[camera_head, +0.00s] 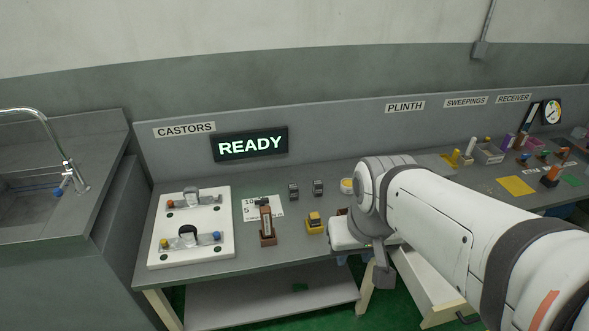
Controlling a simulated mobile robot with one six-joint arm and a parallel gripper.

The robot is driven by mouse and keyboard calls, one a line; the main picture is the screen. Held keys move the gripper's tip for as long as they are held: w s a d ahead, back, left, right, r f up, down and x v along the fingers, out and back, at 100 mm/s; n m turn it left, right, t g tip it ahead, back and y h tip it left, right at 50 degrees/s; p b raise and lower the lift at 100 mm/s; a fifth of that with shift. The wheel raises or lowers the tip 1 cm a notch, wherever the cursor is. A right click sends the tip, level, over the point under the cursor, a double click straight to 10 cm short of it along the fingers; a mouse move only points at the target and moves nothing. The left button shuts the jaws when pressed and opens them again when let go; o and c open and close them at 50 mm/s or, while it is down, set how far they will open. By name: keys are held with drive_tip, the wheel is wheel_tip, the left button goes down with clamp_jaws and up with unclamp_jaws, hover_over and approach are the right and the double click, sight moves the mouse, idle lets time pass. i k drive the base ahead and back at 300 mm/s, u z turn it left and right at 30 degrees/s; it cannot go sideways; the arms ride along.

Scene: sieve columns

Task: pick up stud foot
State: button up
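I cannot tell for sure which piece is the stud foot. A dark reddish piece (342,211) shows partly at the edge of my arm. My arm reaches in from the right, over the front of the bench. A grey part at its end (382,274) hangs by the bench's front edge. Its fingers are not clear, and my arm hides the bench behind it.
A white plate (191,256) with mounted fittings lies at the bench's left. A brown upright piece (267,226) stands beside a white card (254,208). A READY screen (250,145) is on the back wall. A sink (30,195) is far left; more small items stand far right.

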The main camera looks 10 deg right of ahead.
sight(314, 216)
drive_tip(key=u, duration=0.1)
drive_tip(key=k, duration=0.55)
drive_tip(key=z, duration=0.35)
drive_tip(key=i, duration=1.4)
drive_tip(key=u, duration=0.45)
